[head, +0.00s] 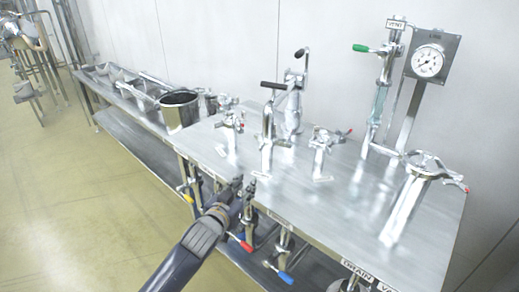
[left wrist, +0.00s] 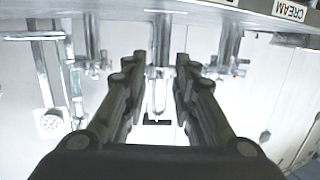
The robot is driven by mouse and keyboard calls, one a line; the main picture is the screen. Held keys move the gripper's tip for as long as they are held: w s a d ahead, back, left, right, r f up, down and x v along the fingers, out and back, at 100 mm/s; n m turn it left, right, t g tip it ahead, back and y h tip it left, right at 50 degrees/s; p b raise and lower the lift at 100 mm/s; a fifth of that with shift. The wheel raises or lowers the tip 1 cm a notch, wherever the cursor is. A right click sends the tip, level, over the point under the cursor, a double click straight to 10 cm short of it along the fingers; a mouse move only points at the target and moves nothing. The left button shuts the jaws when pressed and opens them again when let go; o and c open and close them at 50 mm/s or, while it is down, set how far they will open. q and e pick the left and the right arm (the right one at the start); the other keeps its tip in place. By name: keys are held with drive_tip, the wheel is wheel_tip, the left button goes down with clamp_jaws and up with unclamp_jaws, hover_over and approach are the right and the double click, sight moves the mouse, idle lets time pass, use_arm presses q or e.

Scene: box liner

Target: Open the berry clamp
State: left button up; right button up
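No label reading berry is legible, so I cannot tell which fitting is the berry clamp. In the head view, small clamp-like metal fittings stand on the steel table, one at the left (head: 230,125) and one with a red-tipped lever (head: 325,145) in the middle. A taller post with a black handle (head: 273,85) stands between them; a black handle (left wrist: 157,122) shows between my fingers in the upside-down left wrist view. My left gripper (head: 244,185) is at the table's front edge, fingers apart and empty; its fingers show in the wrist view (left wrist: 160,62). My right gripper is out of view.
Valves with yellow (head: 188,198), red (head: 246,246) and blue (head: 285,277) handles hang under the front edge. A gauge (head: 428,62) and green-handled vent pipe (head: 361,48) stand at the back right. A steel pot (head: 179,110) is left. The wrist view shows a CREAM label (left wrist: 289,10).

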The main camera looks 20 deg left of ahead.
use_arm(q)
drive_tip(key=t, duration=0.2)
approach(260, 149)
drive_tip(key=shift+h, duration=0.3)
drive_tip(key=w+p, duration=0.1)
drive_tip(key=w, duration=0.9)
drive_tip(key=shift+r, duration=0.15)
drive_tip(key=shift+s, duration=0.1)
clamp_jaws()
